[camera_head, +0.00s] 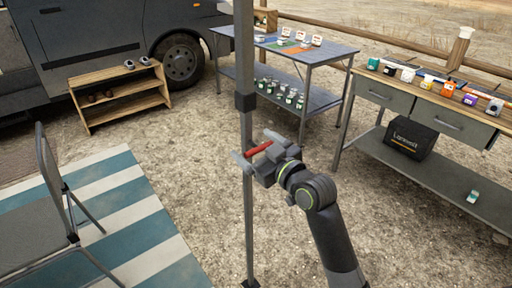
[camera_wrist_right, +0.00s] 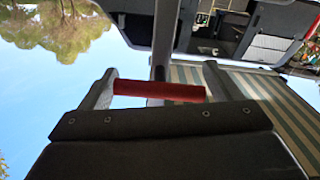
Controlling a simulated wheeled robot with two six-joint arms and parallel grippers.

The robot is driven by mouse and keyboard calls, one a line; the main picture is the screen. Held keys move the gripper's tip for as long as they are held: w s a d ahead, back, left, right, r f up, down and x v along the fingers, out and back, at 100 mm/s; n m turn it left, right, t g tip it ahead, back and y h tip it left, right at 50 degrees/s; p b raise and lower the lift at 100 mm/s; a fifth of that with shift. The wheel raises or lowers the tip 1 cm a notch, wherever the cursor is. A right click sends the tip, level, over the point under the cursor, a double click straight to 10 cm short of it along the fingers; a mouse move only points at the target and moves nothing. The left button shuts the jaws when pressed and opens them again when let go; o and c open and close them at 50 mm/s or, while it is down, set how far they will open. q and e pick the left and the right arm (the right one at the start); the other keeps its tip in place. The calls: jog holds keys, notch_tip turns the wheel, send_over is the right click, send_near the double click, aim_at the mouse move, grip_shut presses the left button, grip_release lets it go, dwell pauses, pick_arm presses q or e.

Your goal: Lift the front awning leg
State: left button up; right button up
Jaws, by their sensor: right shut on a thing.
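The front awning leg (camera_head: 247,205) is a thin grey upright pole in the middle of the head view, with a dark collar (camera_head: 245,102) partway up. Its dark foot (camera_head: 250,283) is at the bottom edge; I cannot tell whether it touches the ground. A red handle (camera_head: 258,149) sits at the leg below the collar. My right gripper (camera_head: 257,148) is shut on this handle, with a finger at each end. In the right wrist view the red handle (camera_wrist_right: 158,90) spans between the fingers, with the leg (camera_wrist_right: 165,40) behind it. My left gripper is not in view.
A folding chair (camera_head: 45,210) stands on a striped mat (camera_head: 150,235) at left. A wooden shoe rack (camera_head: 122,92) stands by the van (camera_head: 90,35). Two tables, a blue-topped one (camera_head: 325,50) and a drawer bench (camera_head: 455,105), stand at right. Gravel around the leg is clear.

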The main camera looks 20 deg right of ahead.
aim_at(249, 129)
notch_tip(249, 129, up, 4)
jog(key=shift+f+p, duration=0.15)
jog(key=shift+p, duration=1.05)
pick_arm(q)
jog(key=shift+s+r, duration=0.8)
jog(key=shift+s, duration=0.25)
pick_arm(e)
jog(key=shift+r, duration=0.2)
jog(key=o, duration=1.2)
jog(key=shift+o, duration=0.2)
jog(key=shift+f, duration=0.1)
